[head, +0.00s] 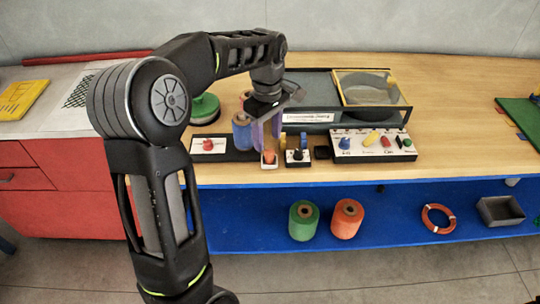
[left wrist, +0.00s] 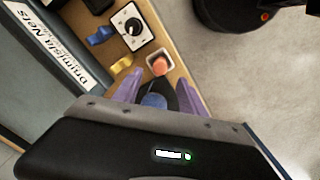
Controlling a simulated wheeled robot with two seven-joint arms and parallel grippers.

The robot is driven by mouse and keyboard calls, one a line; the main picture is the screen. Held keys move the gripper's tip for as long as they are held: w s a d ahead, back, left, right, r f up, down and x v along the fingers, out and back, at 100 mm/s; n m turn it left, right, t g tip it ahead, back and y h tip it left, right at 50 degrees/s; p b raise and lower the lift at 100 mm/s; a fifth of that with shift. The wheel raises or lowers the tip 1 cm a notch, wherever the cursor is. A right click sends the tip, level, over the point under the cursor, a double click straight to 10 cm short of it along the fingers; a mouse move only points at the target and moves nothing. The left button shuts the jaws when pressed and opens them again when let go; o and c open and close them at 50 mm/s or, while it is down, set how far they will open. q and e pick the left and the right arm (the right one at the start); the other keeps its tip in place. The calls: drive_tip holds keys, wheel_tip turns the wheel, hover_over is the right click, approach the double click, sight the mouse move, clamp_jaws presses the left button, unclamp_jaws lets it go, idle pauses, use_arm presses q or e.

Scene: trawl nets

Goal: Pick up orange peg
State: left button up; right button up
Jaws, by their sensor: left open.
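The orange peg (head: 269,154) stands in a small white square holder at the front edge of the wooden table. In the left wrist view the orange peg (left wrist: 160,65) shows from above, just beyond the fingertips. My left gripper (head: 267,138) is open, with its purple fingers pointing down above the peg; they also show in the left wrist view (left wrist: 160,84). The fingers look apart from the peg, with nothing held. A blue spool (head: 241,132) stands left of the fingers, partly hidden by them. My right gripper is not in view.
A dial box (head: 298,157) sits right of the peg, and a panel with several coloured knobs (head: 372,145) further right. A red knob on a white plate (head: 208,146) is to the left. Green (head: 303,220) and orange (head: 346,219) spools stand on the blue lower shelf.

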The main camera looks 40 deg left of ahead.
sight(268, 150)
use_arm(q)
drive_tip(key=shift+f, duration=0.35)
drive_tip(key=shift+f, duration=0.1)
wheel_tip(268, 150, down, 5)
drive_tip(key=shift+d+p, duration=0.1)
drive_tip(key=shift+p, duration=0.45)
clamp_jaws()
idle(0.5)
